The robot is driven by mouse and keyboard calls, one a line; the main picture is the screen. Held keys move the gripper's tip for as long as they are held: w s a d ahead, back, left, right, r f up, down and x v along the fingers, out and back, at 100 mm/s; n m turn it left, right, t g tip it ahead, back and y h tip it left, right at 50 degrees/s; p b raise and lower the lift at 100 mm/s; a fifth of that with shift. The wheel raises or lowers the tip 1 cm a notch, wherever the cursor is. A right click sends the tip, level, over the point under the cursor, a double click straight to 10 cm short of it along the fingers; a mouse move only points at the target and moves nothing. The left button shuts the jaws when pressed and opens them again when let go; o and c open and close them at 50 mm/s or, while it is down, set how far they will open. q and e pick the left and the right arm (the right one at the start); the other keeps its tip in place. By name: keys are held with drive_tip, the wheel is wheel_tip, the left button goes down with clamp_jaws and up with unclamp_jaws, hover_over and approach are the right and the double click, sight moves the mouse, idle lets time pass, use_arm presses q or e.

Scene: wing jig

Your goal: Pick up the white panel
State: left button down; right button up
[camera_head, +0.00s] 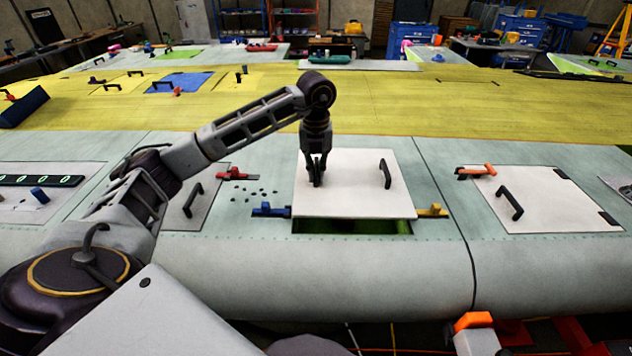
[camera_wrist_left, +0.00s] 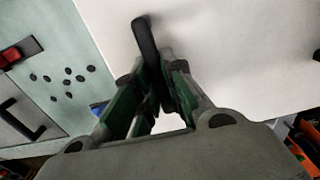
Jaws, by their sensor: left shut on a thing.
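The white panel (camera_head: 352,190) is a flat square plate with two black handles, at the middle of the wing in the head view. It sits over an opening (camera_head: 345,227) whose dark and green inside shows along the panel's near edge. My left gripper (camera_head: 317,178) comes down from above and is shut on the panel's left black handle. In the left wrist view the green-padded fingers (camera_wrist_left: 152,100) close around the black handle (camera_wrist_left: 147,45), with the white panel (camera_wrist_left: 220,50) behind. The right black handle (camera_head: 385,173) is free. My right gripper is not seen.
A blue clamp (camera_head: 271,210) and a yellow clamp (camera_head: 432,211) flank the opening. A red clamp (camera_head: 236,174) and small dark fasteners lie to the left. Another white panel (camera_head: 545,197) with a black handle lies to the right, with an orange clamp (camera_head: 476,171) at its corner.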

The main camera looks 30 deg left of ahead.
use_arm(q)
drive_tip(key=shift+r, duration=1.65)
